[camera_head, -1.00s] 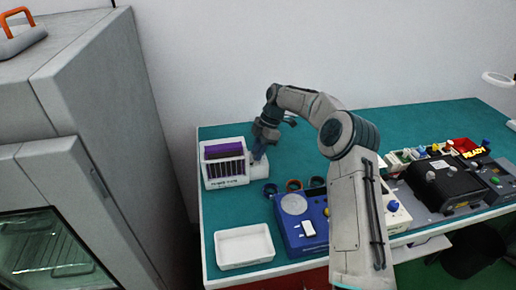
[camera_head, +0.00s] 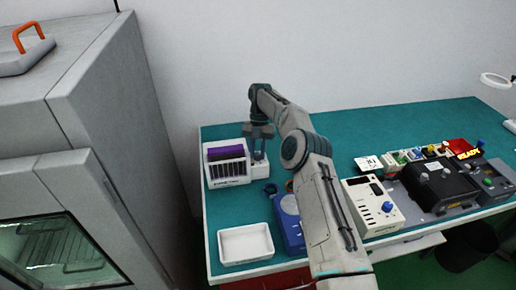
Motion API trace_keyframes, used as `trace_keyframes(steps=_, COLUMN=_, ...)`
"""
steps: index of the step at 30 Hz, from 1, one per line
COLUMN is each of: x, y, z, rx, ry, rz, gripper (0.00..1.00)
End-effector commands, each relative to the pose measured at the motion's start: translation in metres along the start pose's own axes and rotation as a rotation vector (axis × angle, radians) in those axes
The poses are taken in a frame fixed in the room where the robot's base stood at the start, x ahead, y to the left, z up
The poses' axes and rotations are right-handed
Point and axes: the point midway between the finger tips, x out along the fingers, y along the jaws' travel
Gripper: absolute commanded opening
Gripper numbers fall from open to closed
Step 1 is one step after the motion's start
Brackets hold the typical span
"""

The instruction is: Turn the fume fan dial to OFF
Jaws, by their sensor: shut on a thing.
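The white fume fan unit (camera_head: 228,176) with a dark slotted front and a purple top stands at the left end of the teal bench. A small white box (camera_head: 260,168) adjoins its right side. My gripper (camera_head: 259,155) points straight down onto the top of this box, with its fingers shut on what appears to be the fume fan dial. The dial is small and mostly hidden between the fingers. Its pointer and the OFF mark cannot be read.
An empty white tray (camera_head: 245,244) stands at the bench's front left. A blue device (camera_head: 291,224) is partly behind my arm. A white instrument (camera_head: 371,207) with a blue knob and black test equipment (camera_head: 438,187) stand to the right. A grey cabinet (camera_head: 91,120) is at the left.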

Motion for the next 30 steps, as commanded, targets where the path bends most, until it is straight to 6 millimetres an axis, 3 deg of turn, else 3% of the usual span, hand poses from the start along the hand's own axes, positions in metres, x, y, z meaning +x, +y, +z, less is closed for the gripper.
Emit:
trace_keyframes(steps=12, x=-0.0005, y=0.0007, z=-0.0002, rx=-0.202, ry=-0.011, rz=-0.085, gripper=0.02)
trace_keyframes(steps=30, x=0.0004, y=0.0004, z=0.0001, rx=-0.241, ry=-0.012, rz=-0.102, gripper=0.02)
